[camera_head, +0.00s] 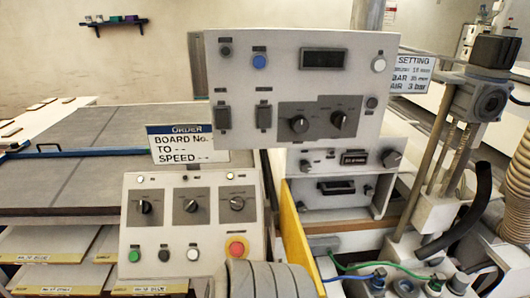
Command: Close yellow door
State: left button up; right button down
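The yellow door (296,236) is a narrow yellow panel right of the lower control panel. It stands out toward me, seen at a steep angle, and looks open. Its lower part runs to the bottom edge of the picture, and its left side is partly hidden by grey ribbed rounded parts (264,280). I cannot tell whether those parts touch the door or belong to my arm. No gripper fingers show in the head view.
A lower control panel (170,236) with knobs and a red button stands left of the door. An upper panel (277,73) overhangs it. Green and blue hoses (385,268), a black pipe (470,215) and a ribbed hose (518,180) crowd the right side.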

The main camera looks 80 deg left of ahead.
aim_at(297, 251)
jog(key=u, duration=0.95)
jog(key=k, duration=0.8)
jog(key=u, duration=1.3)
